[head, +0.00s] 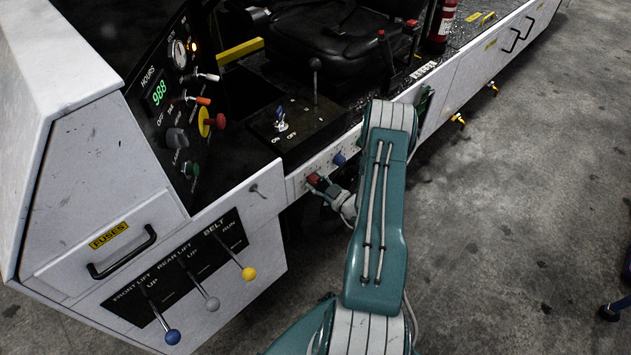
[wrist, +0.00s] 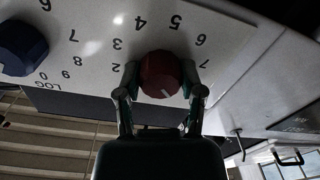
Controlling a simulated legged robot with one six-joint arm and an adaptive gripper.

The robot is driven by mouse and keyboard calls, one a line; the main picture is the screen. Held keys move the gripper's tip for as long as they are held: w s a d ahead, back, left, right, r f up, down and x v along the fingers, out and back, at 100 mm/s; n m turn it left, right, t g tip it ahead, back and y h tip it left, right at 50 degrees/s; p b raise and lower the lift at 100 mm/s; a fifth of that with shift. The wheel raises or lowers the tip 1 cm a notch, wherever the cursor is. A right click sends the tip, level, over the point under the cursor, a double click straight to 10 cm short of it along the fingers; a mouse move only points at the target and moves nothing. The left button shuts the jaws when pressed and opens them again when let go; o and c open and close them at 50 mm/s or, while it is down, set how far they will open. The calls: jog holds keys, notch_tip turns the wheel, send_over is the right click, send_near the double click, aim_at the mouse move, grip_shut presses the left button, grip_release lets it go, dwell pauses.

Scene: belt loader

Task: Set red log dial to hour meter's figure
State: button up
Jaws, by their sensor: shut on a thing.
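The red log dial (wrist: 160,72) sits on a white panel in the wrist view, between the two fingers of my gripper (wrist: 160,80), which is shut on it. A white pointer mark on its face points down and slightly right in that view. Figures 2 to 7 show around it upside down; the lower part of its scale is hidden by my gripper. In the head view the red dial (head: 314,180) shows at the tip of my gripper (head: 325,188). The hour meter (head: 159,92) reads 988 in green digits.
A blue dial (wrist: 22,48) with its own figures is beside the red one; it also shows in the head view (head: 339,159). The loader's panel has levers with blue, grey and yellow knobs (head: 249,273) and a red-and-yellow stop button (head: 213,121).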

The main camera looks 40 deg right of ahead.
jog(key=shift+s+f+m, duration=0.1)
jog(key=shift+f+m, duration=0.1)
jog(key=shift+m, duration=0.8)
jog(key=o, duration=1.2)
jog(key=shift+c, duration=0.2)
jog(key=shift+d, duration=0.1)
jog(key=shift+r, duration=0.1)
jog(key=s+d, duration=0.1)
jog(key=s, duration=1.1)
jog(key=shift+d+f, duration=0.15)
jog(key=shift+f, duration=0.05)
jog(key=shift+w, duration=0.1)
